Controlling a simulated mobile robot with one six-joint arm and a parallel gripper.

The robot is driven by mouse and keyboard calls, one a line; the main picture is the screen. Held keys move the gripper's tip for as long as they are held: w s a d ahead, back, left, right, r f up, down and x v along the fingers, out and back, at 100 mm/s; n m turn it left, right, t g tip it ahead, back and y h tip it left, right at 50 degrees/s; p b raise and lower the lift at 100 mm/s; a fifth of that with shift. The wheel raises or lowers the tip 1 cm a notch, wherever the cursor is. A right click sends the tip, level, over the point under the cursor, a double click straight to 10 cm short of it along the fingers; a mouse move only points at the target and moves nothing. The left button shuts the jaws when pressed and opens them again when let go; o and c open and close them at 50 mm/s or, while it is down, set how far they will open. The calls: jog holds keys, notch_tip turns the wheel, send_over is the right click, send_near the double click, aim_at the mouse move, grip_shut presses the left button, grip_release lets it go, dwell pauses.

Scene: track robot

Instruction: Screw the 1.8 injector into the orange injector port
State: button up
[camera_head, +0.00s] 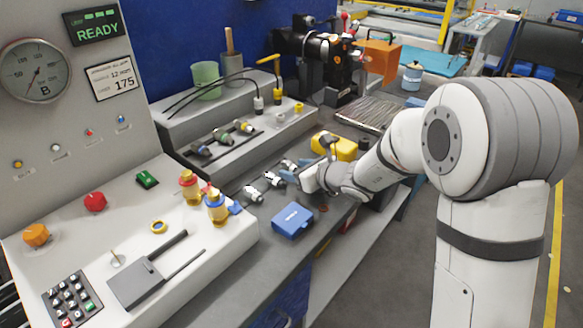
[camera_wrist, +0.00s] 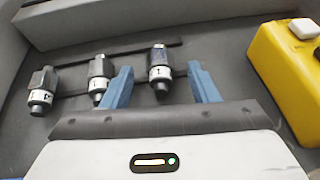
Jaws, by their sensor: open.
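Three dark and silver injectors with white label bands lie side by side along a dark bar; they are the left injector (camera_wrist: 43,88), the middle injector (camera_wrist: 99,80) and the right injector (camera_wrist: 160,70). The label numbers are too small to read surely. My gripper (camera_wrist: 162,86) is open, with one blue finger on each side of the right injector, not closed on it. In the head view my gripper (camera_head: 293,174) is low over the bench by the farthest of these injectors. I cannot make out an orange injector port in either view.
A yellow box (camera_head: 334,146) stands just beyond my gripper and at right in the wrist view (camera_wrist: 285,75). A blue box (camera_head: 292,221) lies nearer on the bench. A black machine with an orange block (camera_head: 378,61) stands at the back. The sloped control panel is at left.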

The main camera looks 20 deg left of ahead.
jog(key=shift+c, duration=0.3)
jog(key=c, duration=1)
